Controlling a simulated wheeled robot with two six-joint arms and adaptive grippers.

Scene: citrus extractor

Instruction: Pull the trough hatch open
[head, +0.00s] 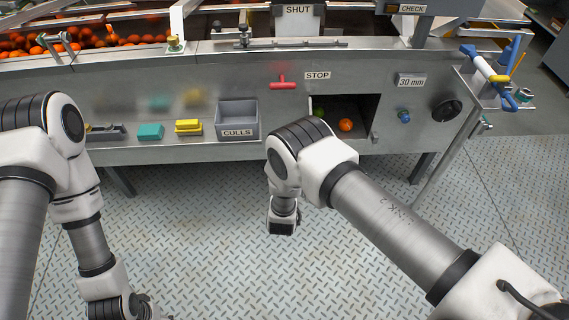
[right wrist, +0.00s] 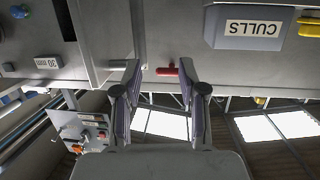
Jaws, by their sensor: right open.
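In the head view, the steel front panel has a dark rectangular trough opening (head: 332,104) holding an orange fruit (head: 345,125) and a green fruit (head: 319,112). A small grey knob (head: 375,137) is at its lower right edge. I cannot clearly make out a hatch door. My right gripper (head: 283,228) is in front of the machine, below the panel. In the right wrist view, my right gripper (right wrist: 157,82) is open, with nothing seen held. My left gripper (head: 142,306) is low at the left, cut by the bottom edge, its jaws unclear.
A red T-handle (head: 283,83) is beside the STOP label (head: 317,75); red also shows between the fingers in the wrist view (right wrist: 167,71). A grey CULLS bin (head: 238,118) hangs left of the opening. A black knob (head: 447,112) is right. The floor is clear.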

